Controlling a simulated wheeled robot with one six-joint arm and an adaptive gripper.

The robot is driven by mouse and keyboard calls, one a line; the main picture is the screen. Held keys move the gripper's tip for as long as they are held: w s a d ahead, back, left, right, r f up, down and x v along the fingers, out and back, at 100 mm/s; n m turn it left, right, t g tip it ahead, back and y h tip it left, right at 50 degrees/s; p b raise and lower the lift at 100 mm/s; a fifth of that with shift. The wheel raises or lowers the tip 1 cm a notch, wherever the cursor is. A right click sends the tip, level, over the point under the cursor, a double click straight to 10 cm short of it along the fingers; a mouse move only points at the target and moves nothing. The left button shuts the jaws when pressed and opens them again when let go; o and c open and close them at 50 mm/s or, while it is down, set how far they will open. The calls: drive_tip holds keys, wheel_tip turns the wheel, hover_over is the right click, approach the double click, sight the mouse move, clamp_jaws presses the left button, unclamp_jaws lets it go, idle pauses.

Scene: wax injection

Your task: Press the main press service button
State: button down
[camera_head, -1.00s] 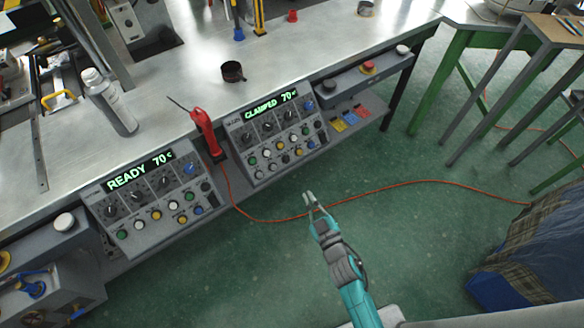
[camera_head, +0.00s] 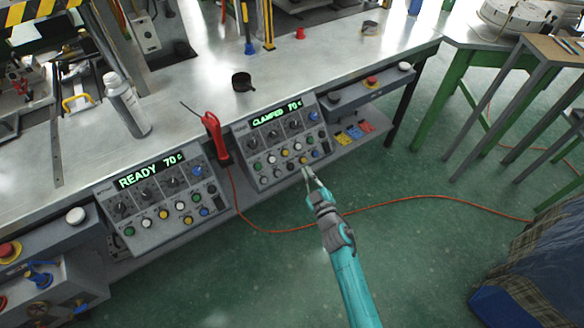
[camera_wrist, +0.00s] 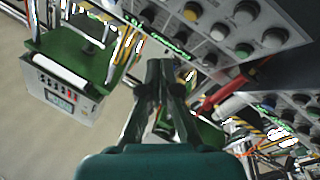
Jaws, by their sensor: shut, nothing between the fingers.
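Two grey control panels with knobs and several coloured buttons front the bench in the head view. The right panel (camera_head: 270,150) reads "CLAMPED 70". The left panel (camera_head: 150,215) reads "READY 70". Which button is the main press service button cannot be read from the labels. My gripper (camera_head: 307,172) is shut and empty, just in front of the lower right part of the right panel; whether it touches a button cannot be told. In the wrist view my gripper (camera_wrist: 167,65) points towards a panel (camera_wrist: 225,28) with white, yellow and green buttons.
A red soldering-iron-like tool (camera_head: 214,135) stands between the panels, its orange cable (camera_head: 380,207) crossing the green floor.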

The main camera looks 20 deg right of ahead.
sight(291, 167)
drive_tip(key=shift+w+a+f, duration=0.35)
drive_tip(key=shift+w+f, duration=0.6)
drive_tip(key=shift+w, duration=0.1)
drive_tip(key=shift+w+a+f, duration=0.35)
drive_tip(key=shift+w+f, duration=0.6)
drive_tip(key=shift+w, duration=0.15)
drive_tip(key=shift+w+a+f, duration=0.35)
drive_tip(key=shift+w+f, duration=0.6)
drive_tip(key=shift+w, duration=0.1)
drive_tip(key=shift+w, duration=0.1)
drive_tip(key=shift+w+a+f, duration=0.1)
drive_tip(key=shift+w+f, duration=0.1)
